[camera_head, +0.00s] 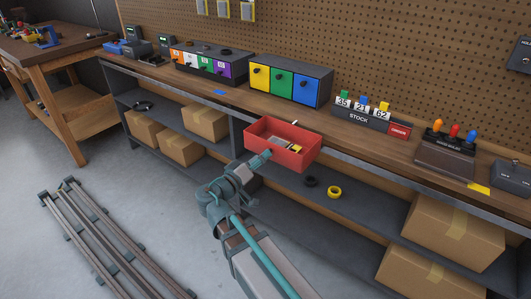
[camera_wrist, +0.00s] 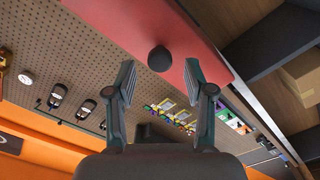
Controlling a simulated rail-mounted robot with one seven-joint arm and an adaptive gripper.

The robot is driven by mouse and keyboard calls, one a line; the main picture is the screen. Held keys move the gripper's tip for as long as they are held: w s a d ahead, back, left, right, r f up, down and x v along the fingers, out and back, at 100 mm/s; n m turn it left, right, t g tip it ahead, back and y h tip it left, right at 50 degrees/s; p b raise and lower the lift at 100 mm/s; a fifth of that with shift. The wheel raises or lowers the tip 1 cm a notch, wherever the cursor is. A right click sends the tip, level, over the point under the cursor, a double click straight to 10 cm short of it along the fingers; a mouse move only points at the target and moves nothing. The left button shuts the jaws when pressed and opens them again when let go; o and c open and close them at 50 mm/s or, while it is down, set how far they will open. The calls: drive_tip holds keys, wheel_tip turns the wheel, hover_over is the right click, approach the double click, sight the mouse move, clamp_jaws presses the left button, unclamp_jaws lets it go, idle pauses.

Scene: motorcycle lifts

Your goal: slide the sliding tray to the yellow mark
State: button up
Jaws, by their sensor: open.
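The sliding tray (camera_head: 297,154) is a red open box at the front edge of the workbench, left of the picture's middle-right, with a few small items inside. In the wrist view its red front face (camera_wrist: 120,22) fills the top, with a dark round knob (camera_wrist: 159,58) on it. My gripper (camera_head: 262,157) is at the tray's front left. In the wrist view my gripper (camera_wrist: 160,76) is open, with the knob between or just beyond its fingertips; contact cannot be told. The yellow mark (camera_head: 479,187) is on the bench's front edge, far to the tray's right.
A blue mark (camera_head: 219,92) lies on the bench to the tray's left. A stock counter (camera_head: 370,120) and a lever box (camera_head: 445,158) stand behind the edge to the right. A black ring (camera_head: 311,181) and yellow ring (camera_head: 334,192) lie on the shelf below.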

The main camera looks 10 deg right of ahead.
drive_tip(key=shift+x, duration=1.75)
clamp_jaws()
